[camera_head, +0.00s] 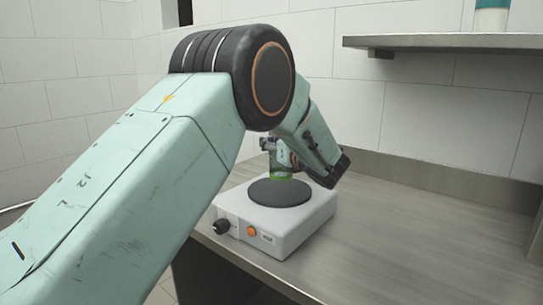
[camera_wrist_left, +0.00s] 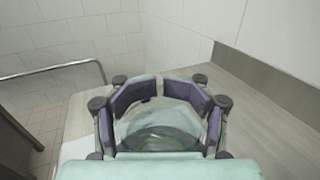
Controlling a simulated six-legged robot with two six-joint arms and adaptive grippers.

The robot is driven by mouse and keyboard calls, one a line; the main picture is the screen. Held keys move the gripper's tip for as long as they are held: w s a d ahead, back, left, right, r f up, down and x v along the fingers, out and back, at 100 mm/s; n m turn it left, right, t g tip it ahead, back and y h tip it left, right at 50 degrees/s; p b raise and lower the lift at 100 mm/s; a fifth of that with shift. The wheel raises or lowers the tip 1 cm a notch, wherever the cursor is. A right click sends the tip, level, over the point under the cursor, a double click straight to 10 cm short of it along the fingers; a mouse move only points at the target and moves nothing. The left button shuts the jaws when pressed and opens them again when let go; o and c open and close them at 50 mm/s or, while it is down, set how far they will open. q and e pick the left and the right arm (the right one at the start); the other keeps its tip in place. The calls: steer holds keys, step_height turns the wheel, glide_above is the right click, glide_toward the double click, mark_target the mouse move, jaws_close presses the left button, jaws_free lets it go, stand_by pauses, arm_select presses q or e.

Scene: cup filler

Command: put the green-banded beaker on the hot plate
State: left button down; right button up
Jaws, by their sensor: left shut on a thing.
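The hot plate (camera_head: 275,235) is a white box with a round dark top (camera_head: 280,193), a black knob and an orange button, on the metal counter. My left gripper (camera_head: 277,156) is above the dark top, partly hidden by my wrist. It is shut on the green-banded beaker (camera_head: 281,176), whose green band shows just over the back part of the dark top. I cannot tell if the beaker touches it. In the left wrist view, the purple pads of the gripper (camera_wrist_left: 162,92) curve around the clear beaker (camera_wrist_left: 158,122). My right gripper is not in view.
The metal counter (camera_head: 420,245) is clear to the right of the hot plate. A shelf (camera_head: 450,42) on the back wall holds a white and teal container (camera_head: 491,17) at the upper right. A rail (camera_wrist_left: 50,70) shows in the left wrist view.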

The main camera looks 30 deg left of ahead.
arm_select(q)
step_height(320, 180, down, 3)
steer(key=shift+s+a+f+b, duration=0.1)
steer(key=shift+s+b, duration=0.05)
steer(key=shift+b, duration=0.15)
steer(key=shift+w+a+f, duration=0.1)
steer(key=shift+w+f, duration=0.05)
steer(key=shift+w, duration=0.05)
steer(key=shift+s, duration=0.25)
steer(key=c, duration=1)
jaws_free()
steer(key=shift+f, duration=0.1)
steer(key=shift+c, duration=0.2)
steer(key=o, duration=0.3)
steer(key=shift+w+f, duration=0.1)
steer(key=shift+w, duration=0.1)
steer(key=o, duration=0.4)
steer(key=shift+s, duration=0.15)
